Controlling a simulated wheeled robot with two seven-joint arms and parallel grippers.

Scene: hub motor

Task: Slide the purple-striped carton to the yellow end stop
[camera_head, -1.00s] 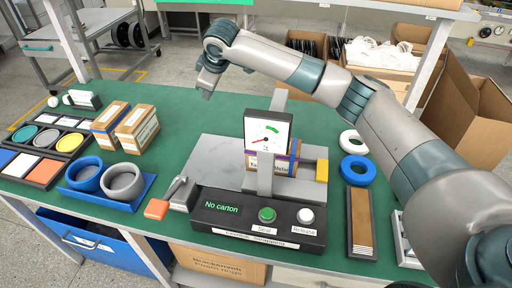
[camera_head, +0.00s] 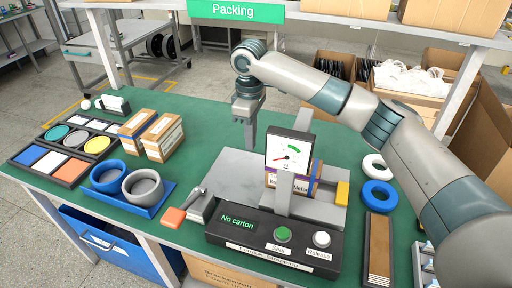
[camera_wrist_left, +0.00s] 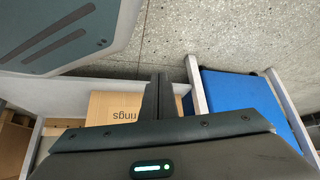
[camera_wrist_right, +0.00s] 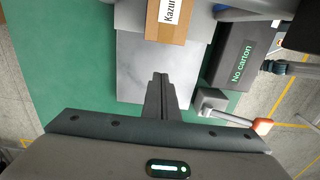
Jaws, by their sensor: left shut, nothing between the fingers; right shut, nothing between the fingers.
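The purple-striped carton (camera_head: 317,176) sits on the grey plate (camera_head: 240,172) of the machine, partly hidden behind the gauge and its post. The yellow end stop (camera_head: 342,193) is to its right, with a small gap seeming to show between them. My right gripper (camera_head: 249,148) is shut and empty, pointing down at the back left of the plate, apart from the carton. In the right wrist view its shut fingers (camera_wrist_right: 160,82) show over the plate, with a carton (camera_wrist_right: 170,22) beyond. My left gripper (camera_wrist_left: 160,82) is shut and empty, away from the machine.
The gauge (camera_head: 289,154) stands before the carton. The front panel (camera_head: 275,238) reads "No carton". An orange-handled lever (camera_head: 175,217) is at the plate's left. Two cartons (camera_head: 163,138), a blue ring holder (camera_head: 150,208) and rings (camera_head: 378,193) stand around. Green table is clear behind the plate.

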